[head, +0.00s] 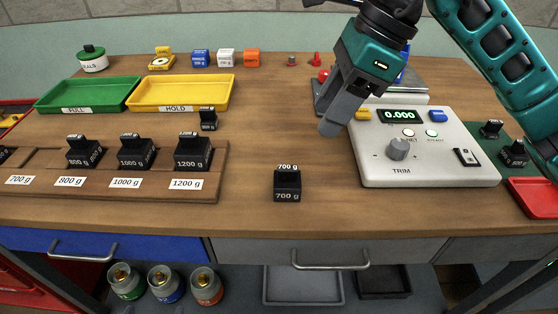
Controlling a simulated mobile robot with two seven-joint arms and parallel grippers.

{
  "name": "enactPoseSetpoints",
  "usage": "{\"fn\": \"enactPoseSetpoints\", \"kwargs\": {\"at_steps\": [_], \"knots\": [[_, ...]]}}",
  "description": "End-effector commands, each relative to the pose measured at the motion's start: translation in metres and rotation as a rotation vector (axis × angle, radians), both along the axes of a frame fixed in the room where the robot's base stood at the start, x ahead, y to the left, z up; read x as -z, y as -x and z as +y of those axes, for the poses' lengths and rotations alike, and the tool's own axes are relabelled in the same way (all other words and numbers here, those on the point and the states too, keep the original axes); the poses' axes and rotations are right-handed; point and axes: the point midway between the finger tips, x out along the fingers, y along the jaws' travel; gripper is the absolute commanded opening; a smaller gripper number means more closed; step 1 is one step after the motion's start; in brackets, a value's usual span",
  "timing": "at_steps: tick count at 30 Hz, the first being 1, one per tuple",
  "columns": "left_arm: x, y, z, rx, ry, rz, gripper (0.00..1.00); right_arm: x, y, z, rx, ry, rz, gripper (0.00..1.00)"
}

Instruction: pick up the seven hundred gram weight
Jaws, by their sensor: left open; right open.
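The seven hundred gram weight (287,184) is a small black block with a raised grip on top and "700 g" labels. It stands upright on the bare wood near the front middle of the table. My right gripper (335,122) comes in from the upper right and hangs above the table, beyond and to the right of the weight, close to the scale's left side. It is apart from the weight and holds nothing I can see. My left gripper is not in view.
A wooden rack (122,188) at left holds black weights and has an empty-looking 700 g slot. The scale console (425,165) reading 0.000 stands at right. A small black weight (208,119) stands behind the rack. Green (90,82) and yellow (182,78) trays lie behind.

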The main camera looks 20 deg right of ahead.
Motion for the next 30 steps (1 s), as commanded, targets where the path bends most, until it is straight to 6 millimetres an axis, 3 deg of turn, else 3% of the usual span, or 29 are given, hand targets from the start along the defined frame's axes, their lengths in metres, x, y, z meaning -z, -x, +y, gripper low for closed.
{"fn": "enactPoseSetpoints", "kwargs": {"at_steps": [12,20,30], "knots": [[0.012,0.013,0.0,0.0,-0.002,0.031,0.96,0.06,-0.007,0.023,-0.002,0.003,0.005,0.49],[0.012,0.013,0.0,0.0,-0.002,0.032,0.96,0.078,-0.011,0.032,0.0,0.001,0.004,0.49],[0.008,0.009,0.0,0.0,-0.002,0.022,0.96,0.117,-0.02,0.048,-0.001,0.002,0.003,0.49]]}}
